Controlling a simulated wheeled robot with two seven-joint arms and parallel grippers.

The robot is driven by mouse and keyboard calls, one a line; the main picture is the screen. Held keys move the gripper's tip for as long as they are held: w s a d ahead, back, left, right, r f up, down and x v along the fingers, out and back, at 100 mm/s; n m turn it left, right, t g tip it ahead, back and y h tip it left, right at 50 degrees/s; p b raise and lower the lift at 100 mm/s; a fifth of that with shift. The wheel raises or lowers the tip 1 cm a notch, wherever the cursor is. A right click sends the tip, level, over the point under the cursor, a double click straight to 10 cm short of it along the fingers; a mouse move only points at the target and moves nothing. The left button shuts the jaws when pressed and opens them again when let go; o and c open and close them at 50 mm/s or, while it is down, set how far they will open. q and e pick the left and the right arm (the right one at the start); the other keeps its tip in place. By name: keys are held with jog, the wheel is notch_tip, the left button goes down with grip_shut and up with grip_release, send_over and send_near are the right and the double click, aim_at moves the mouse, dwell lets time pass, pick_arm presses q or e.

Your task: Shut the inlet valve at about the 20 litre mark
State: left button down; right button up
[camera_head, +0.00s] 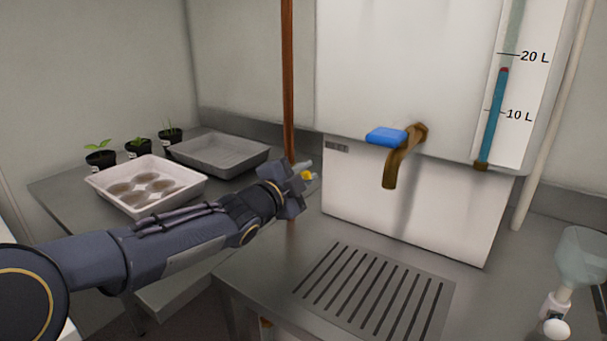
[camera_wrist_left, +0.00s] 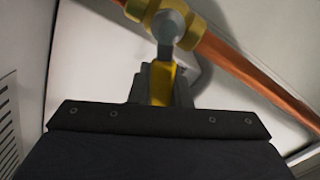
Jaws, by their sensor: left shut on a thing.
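The inlet valve's brass body (camera_wrist_left: 184,14) sits on the copper pipe (camera_head: 287,80) left of the white tank (camera_head: 400,60). My left gripper (camera_head: 306,174) is at the valve, shut on its yellow lever (camera_wrist_left: 162,84). In the head view the gripper mostly hides the valve, and only a bit of yellow shows. On the sight gauge (camera_head: 491,125), the blue column tops out at a red float (camera_head: 504,70), below the 20 L mark (camera_head: 534,57) and well above 10 L. My right gripper is not in view.
A brass tap (camera_head: 391,168) with a blue handle (camera_head: 386,137) juts from the tank above a slotted drain (camera_head: 375,295). A translucent vessel (camera_head: 583,257) stands at right. A white tray (camera_head: 115,180), a grey tray (camera_head: 250,154) and potted seedlings (camera_head: 100,158) are at left.

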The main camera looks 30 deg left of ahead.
pick_arm(q)
jog(key=c, duration=1.3)
grip_release()
jog(key=shift+c, duration=0.2)
jog(key=s, duration=0.7)
jog(key=shift+s+a+p, duration=0.35)
jog(key=shift+s+p, duration=0.05)
